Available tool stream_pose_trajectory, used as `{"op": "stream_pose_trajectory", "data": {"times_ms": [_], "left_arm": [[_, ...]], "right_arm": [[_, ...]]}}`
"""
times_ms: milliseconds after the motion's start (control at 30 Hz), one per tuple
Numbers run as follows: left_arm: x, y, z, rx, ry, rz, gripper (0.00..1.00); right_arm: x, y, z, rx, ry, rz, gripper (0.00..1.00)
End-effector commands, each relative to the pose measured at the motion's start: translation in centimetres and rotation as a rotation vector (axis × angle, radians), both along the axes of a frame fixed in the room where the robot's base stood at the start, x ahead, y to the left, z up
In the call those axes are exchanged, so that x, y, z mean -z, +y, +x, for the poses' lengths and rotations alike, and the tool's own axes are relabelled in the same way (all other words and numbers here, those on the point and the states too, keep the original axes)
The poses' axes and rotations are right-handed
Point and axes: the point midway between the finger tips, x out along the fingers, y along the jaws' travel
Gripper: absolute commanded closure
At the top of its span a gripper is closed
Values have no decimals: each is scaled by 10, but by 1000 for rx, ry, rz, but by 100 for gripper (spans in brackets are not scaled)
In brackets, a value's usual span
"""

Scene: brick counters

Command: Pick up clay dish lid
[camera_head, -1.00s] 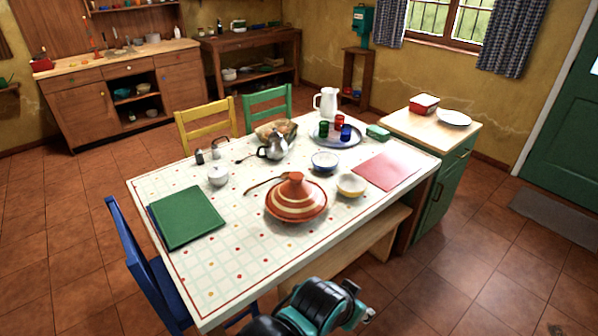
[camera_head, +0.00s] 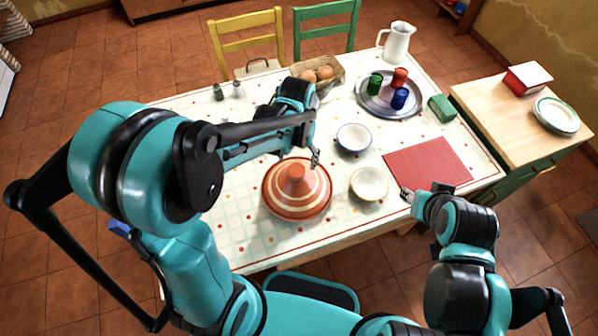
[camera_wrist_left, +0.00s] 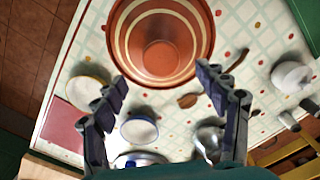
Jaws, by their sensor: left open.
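The clay dish lid (camera_head: 297,181) is a terracotta cone with cream bands and a blunt knob. It sits on the round clay dish near the table's front edge. In the left wrist view the lid (camera_wrist_left: 158,38) fills the top middle, seen from above. My left gripper (camera_head: 313,150) is above and just behind the lid in the head view.
A yellow bowl (camera_head: 369,184) stands close right of the dish, and a blue-rimmed bowl (camera_head: 354,139) behind it. A red mat (camera_head: 428,162), a tray (camera_head: 372,108) with cups, and a basket (camera_head: 331,68) are further off. My left arm hides the table's left part.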

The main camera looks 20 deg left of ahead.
Motion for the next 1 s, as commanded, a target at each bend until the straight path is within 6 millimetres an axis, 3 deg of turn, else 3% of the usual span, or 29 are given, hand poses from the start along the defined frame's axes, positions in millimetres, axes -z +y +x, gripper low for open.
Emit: {"op": "stream_pose_trajectory", "data": {"times_ms": [433,767,867,1000], "left_arm": [[64,1,5,0,-1,0,28],[72,1,5,0,-1,0,28],[72,1,5,0,-1,0,49],[72,1,5,0,-1,0,86]], "right_arm": [[27,0,0,0,0,0,60],[28,0,0,0,0,0,60],[28,0,0,0,0,0,60],[28,0,0,0,0,0,60]]}}
